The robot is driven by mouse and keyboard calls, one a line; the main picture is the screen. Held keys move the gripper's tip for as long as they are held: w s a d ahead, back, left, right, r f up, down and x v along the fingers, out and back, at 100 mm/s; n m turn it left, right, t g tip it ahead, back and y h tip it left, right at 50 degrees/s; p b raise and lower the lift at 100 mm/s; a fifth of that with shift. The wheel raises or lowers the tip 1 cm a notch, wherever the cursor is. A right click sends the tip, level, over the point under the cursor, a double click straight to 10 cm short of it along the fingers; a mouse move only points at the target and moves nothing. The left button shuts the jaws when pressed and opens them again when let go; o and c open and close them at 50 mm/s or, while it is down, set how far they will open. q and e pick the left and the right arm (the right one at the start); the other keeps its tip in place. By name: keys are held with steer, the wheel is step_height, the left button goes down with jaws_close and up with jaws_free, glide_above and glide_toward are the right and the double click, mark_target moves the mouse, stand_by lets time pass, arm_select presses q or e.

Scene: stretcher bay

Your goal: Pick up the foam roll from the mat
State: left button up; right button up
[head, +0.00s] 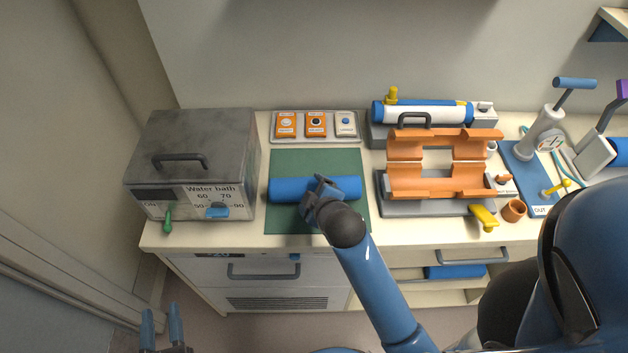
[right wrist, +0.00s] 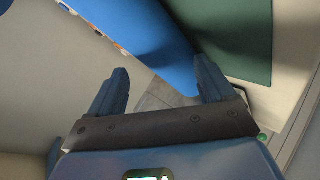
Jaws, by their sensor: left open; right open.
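The foam roll is a blue cylinder (head: 288,189) lying crosswise on the green mat (head: 290,162) on the counter. In the right wrist view the foam roll (right wrist: 150,35) runs diagonally beyond the fingers, with the mat (right wrist: 235,35) beside it. My right gripper (head: 320,187) is over the middle of the roll and hides part of it. Its fingers (right wrist: 160,82) are apart, with nothing held between them; I cannot tell whether they touch the roll. My left gripper (head: 162,325) is open and empty at the bottom left, in front of the counter and away from the mat.
A grey water bath (head: 195,150) stands left of the mat. A tray (head: 357,114) with several small boxes lies behind it. An orange cradle (head: 440,190) stands to the right, with a blue and white roller device (head: 430,111) behind it. A pump (head: 548,130) is further right.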

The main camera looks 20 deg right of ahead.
mark_target(309, 188)
steer(key=n+g+p, duration=0.1)
steer(key=g, duration=0.1)
steer(key=r+n+g+h+p, duration=0.1)
steer(key=n, duration=0.1)
steer(key=w+r+n+g+h+p, duration=0.1)
steer(key=g, duration=0.1)
steer(key=shift+a+r+g+p, duration=0.25)
steer(key=shift+a+g+p, duration=0.05)
steer(key=shift+a, duration=0.1)
steer(key=shift+w+f, duration=0.3)
steer(key=shift+f, duration=0.2)
steer(key=shift+p+x, duration=0.65)
steer(key=shift+x, duration=1.25)
steer(key=shift+w+d+f, duration=0.25)
steer(key=shift+w+f, duration=0.2)
steer(key=shift+f, duration=0.15)
steer(key=c, duration=0.9)
